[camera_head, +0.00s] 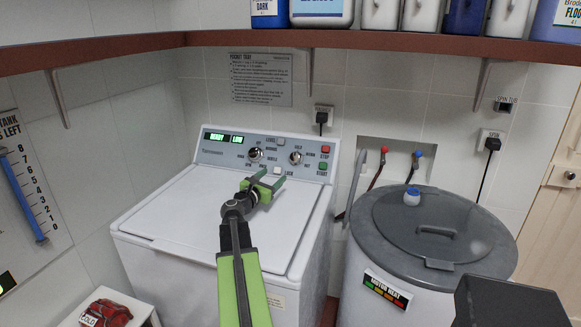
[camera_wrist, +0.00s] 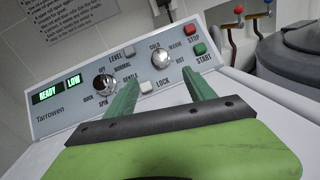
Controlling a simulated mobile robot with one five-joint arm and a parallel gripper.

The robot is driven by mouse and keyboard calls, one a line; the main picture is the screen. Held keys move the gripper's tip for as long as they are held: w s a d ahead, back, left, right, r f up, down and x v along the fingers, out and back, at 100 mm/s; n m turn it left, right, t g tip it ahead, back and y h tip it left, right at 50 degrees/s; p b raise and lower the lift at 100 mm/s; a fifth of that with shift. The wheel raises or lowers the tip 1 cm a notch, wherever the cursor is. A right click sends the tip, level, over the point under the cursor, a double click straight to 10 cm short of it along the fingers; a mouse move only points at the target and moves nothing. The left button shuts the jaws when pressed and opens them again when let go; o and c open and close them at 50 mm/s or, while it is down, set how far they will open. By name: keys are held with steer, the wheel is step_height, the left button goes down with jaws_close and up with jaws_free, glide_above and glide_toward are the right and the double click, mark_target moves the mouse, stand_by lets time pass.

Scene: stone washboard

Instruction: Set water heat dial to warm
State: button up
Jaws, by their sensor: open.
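The water heat dial (camera_head: 295,158) is the right-hand knob on the washing machine's control panel, with cold, warm and hot labels around it. It also shows in the wrist view (camera_wrist: 160,58), but I cannot tell clearly where its pointer stands. My gripper (camera_head: 270,181) is open and empty, above the back of the machine's lid and just short of the panel. In the wrist view its two green fingertips (camera_wrist: 162,77) are spread, with the water heat dial beyond and between them. They appear apart from the dial.
The cycle dial (camera_wrist: 104,86) sits to the left on the panel. A white lock button (camera_wrist: 148,88) lies below and between the dials. Red stop (camera_head: 325,149) and green start (camera_head: 322,166) buttons are at the right. A grey-lidded spinner (camera_head: 380,225) stands to the right.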

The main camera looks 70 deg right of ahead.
mark_target(294, 157)
steer(key=d, duration=0.5)
steer(key=s+d, duration=0.1)
steer(key=d, duration=1.1)
steer(key=shift+s+d, duration=0.15)
steer(key=shift+s, duration=0.15)
